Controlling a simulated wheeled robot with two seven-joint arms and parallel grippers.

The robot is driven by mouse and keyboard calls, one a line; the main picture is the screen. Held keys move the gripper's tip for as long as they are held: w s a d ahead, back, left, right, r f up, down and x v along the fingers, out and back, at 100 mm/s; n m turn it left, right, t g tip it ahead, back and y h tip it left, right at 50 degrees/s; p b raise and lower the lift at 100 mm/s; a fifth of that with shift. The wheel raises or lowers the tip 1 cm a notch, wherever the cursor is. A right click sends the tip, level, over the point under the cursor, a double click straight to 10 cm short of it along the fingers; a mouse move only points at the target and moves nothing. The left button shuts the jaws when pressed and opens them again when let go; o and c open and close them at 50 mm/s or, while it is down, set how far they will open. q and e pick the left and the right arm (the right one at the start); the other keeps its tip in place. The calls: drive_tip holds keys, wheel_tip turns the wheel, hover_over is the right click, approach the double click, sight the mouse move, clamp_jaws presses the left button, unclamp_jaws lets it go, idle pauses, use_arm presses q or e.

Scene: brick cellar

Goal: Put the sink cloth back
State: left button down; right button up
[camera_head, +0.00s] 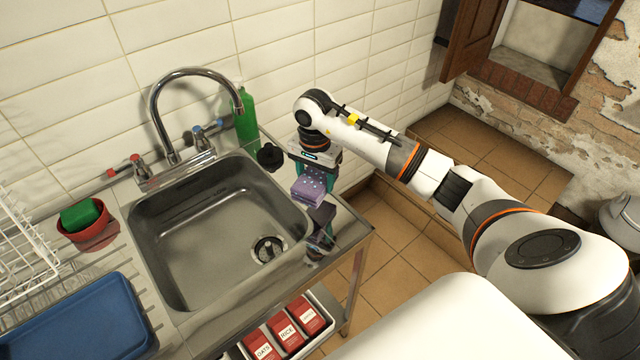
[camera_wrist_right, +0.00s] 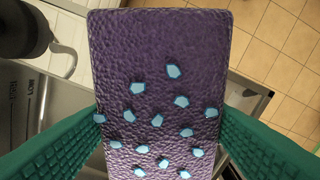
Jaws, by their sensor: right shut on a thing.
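The sink cloth (camera_head: 308,190) is purple with light blue spots. My right gripper (camera_head: 313,184) is shut on it and holds it above the right end of the steel counter, beside the sink (camera_head: 215,225). In the right wrist view the cloth (camera_wrist_right: 160,70) fills the middle, with a green finger of my gripper (camera_wrist_right: 158,135) on each side. A reflection of the cloth and gripper shows on the steel below, so the cloth looks a little above the counter; the exact gap is hard to tell. My left gripper is not in view.
The curved tap (camera_head: 160,105) rises at the back. A red bowl with a green sponge (camera_head: 80,215), a blue tray (camera_head: 80,322) and a white rack (camera_head: 25,245) are left.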

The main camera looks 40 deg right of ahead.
drive_tip(key=shift+f, duration=0.85)
wheel_tip(320, 180, down, 3)
drive_tip(key=shift+d+f+p, duration=0.1)
drive_tip(key=shift+p, duration=0.5)
drive_tip(key=shift+f, duration=0.25)
drive_tip(key=shift+f, duration=0.1)
drive_tip(key=shift+f+b, duration=0.15)
drive_tip(key=shift+b, duration=0.15)
drive_tip(key=o, duration=0.9)
